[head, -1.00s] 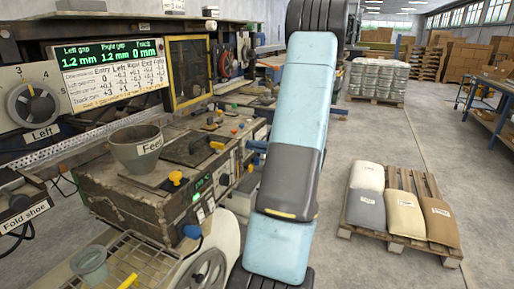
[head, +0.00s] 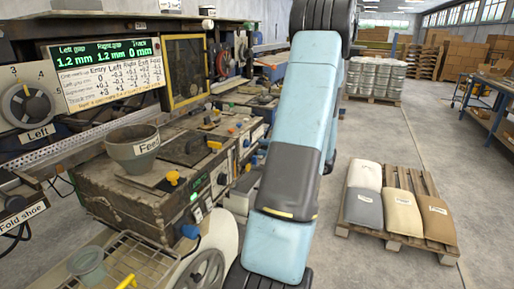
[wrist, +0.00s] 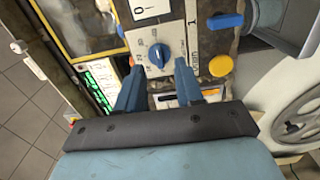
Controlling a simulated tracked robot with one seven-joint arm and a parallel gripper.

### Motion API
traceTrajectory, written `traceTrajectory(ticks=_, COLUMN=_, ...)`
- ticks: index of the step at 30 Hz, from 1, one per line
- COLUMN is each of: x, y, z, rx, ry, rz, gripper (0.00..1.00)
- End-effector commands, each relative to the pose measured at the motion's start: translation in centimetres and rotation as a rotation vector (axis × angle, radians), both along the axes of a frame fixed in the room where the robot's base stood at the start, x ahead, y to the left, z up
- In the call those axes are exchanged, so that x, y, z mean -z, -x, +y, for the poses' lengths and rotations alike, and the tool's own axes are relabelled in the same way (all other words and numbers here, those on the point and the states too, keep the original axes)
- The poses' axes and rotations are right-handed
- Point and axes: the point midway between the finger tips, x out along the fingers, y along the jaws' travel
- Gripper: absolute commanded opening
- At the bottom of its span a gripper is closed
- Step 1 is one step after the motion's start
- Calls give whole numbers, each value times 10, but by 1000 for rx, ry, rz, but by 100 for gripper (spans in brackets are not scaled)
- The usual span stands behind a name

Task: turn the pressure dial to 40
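The blue dial knob (wrist: 158,54) shows in the wrist view on a pale panel with a printed ring of marks. I cannot read its setting surely; the marks are small and tilted. My gripper (wrist: 159,67) is open, with its two blue fingers apart and empty. Their tips lie just short of the knob in the picture, one on each side of it. I cannot tell whether either finger touches it. In the head view my gripper is hidden, and I cannot make out this dial there.
An orange knob (wrist: 221,66) and a blue lever (wrist: 225,21) lie right of the dial. A green display (wrist: 100,84) is at left. In the head view stand the gauge board (head: 112,73), feed cup (head: 133,150) and pallet sacks (head: 402,212); open floor lies right.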

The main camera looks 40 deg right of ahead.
Motion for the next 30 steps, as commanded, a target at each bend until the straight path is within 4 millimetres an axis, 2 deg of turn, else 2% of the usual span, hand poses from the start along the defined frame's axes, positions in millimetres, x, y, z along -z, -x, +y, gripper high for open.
traceTrajectory(ticks=3, x=0, y=23, z=-10, rx=3, ry=0, rz=1, gripper=36)
traceTrajectory(ticks=9, x=1, y=58, z=-25, rx=3, ry=0, rz=2, gripper=36)
traceTrajectory(ticks=15, x=1, y=81, z=-34, rx=2, ry=-1, rz=1, gripper=36)
traceTrajectory(ticks=21, x=1, y=89, z=-37, rx=0, ry=-1, rz=3, gripper=36)
traceTrajectory(ticks=30, x=1, y=89, z=-37, rx=0, ry=0, rz=2, gripper=36)
